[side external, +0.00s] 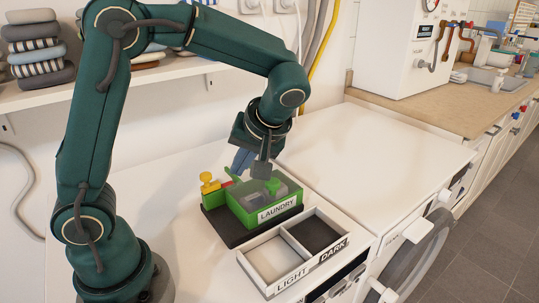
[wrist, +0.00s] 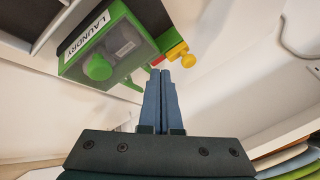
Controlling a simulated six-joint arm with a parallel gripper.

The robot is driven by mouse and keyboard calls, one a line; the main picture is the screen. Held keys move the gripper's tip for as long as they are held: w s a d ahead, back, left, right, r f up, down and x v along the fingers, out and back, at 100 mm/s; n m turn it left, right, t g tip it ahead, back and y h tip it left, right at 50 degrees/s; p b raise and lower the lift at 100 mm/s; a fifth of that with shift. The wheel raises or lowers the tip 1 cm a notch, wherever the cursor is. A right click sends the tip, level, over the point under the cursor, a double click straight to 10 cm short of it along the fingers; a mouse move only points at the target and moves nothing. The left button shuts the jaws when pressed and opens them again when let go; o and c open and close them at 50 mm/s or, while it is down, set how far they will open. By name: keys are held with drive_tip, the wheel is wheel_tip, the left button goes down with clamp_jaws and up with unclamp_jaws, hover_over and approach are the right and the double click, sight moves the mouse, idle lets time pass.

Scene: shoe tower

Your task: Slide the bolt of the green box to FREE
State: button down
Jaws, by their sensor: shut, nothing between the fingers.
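The green box (side external: 250,214) marked LAUNDRY stands on a black base on the white worktop. In the wrist view the green box (wrist: 75,68) is at the upper left, with a round green knob (wrist: 98,66) on its top. The bolt's yellow knob (side external: 209,183) is at the box's left side, beside a red part (side external: 227,184); in the wrist view the yellow knob (wrist: 178,53) is just beyond my fingertips. My gripper (side external: 238,171) is shut and empty, above the box's back left edge near a green upright piece. Whether it touches anything, and any FREE marking, I cannot tell.
A white tray (side external: 273,288) with LIGHT and DARK compartments stands in front of the box. A white appliance top (side external: 375,145) to the right is clear. A shelf with folded cloths (side external: 40,50) is behind, and hoses (side external: 325,40) run down the wall.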

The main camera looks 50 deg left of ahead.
drive_tip(key=v, duration=0.8)
drive_tip(key=shift+a, duration=0.15)
drive_tip(key=s+a+r+m+t+h, duration=0.1)
drive_tip(key=s+a+r+t+h, duration=0.15)
drive_tip(key=s, duration=0.45)
drive_tip(key=s+d+f+m+t+h, duration=0.2)
drive_tip(key=d+f+m+t+h, duration=0.2)
drive_tip(key=m, duration=0.5)
wheel_tip(320, 180, down, 2)
drive_tip(key=d, duration=0.2)
drive_tip(key=shift+s+d+f, duration=0.15)
drive_tip(key=shift+s+d, duration=0.1)
drive_tip(key=shift+s, duration=0.05)
